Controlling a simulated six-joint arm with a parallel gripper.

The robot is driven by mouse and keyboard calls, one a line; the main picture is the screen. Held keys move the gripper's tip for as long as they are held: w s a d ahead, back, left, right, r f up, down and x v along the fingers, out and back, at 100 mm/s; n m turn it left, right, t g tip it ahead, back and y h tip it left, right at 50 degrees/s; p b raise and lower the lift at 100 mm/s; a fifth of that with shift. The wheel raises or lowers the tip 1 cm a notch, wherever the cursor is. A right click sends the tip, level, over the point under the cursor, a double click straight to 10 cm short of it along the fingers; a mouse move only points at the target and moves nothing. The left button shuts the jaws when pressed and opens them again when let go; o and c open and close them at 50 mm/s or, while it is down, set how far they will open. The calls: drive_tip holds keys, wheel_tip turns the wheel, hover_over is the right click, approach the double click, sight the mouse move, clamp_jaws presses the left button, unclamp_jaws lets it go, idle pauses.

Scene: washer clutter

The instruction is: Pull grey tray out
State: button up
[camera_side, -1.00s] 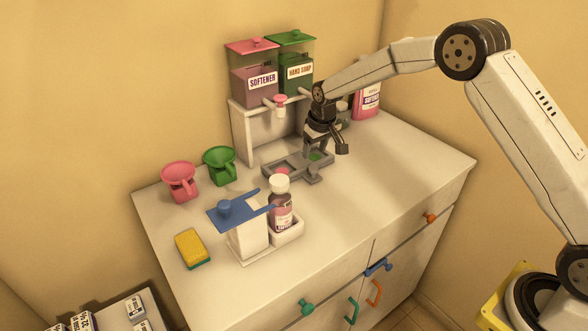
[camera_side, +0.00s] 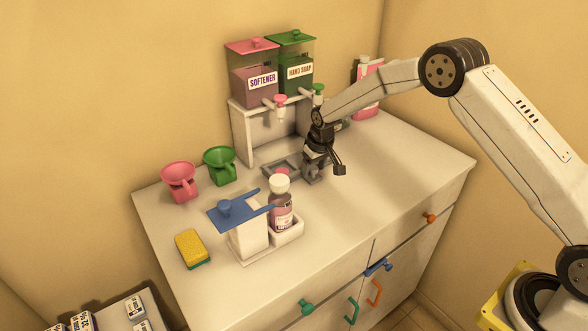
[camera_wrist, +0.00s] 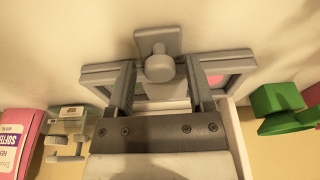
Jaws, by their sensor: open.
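The grey tray (camera_side: 272,174) lies on the white counter in front of the dispenser stand, partly hidden by my gripper in the side view. In the wrist view the tray (camera_wrist: 240,60) shows its rim and a round grey knob (camera_wrist: 160,66) on a tab. My gripper (camera_side: 314,174) is low at the tray's front right. In the wrist view the two fingers of my gripper (camera_wrist: 160,78) are open, one on each side of the knob, with gaps between them and it.
The dispenser stand (camera_side: 242,135) holds softener (camera_side: 258,86) and hand soap (camera_side: 298,76) containers behind. A blue-lidded box (camera_side: 238,215) and bottle (camera_side: 281,208) stand in front.

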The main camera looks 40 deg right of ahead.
clamp_jaws()
drive_tip(key=shift+s, duration=5.8)
unclamp_jaws()
drive_tip(key=shift+r, duration=0.15)
wheel_tip(320, 180, up, 8)
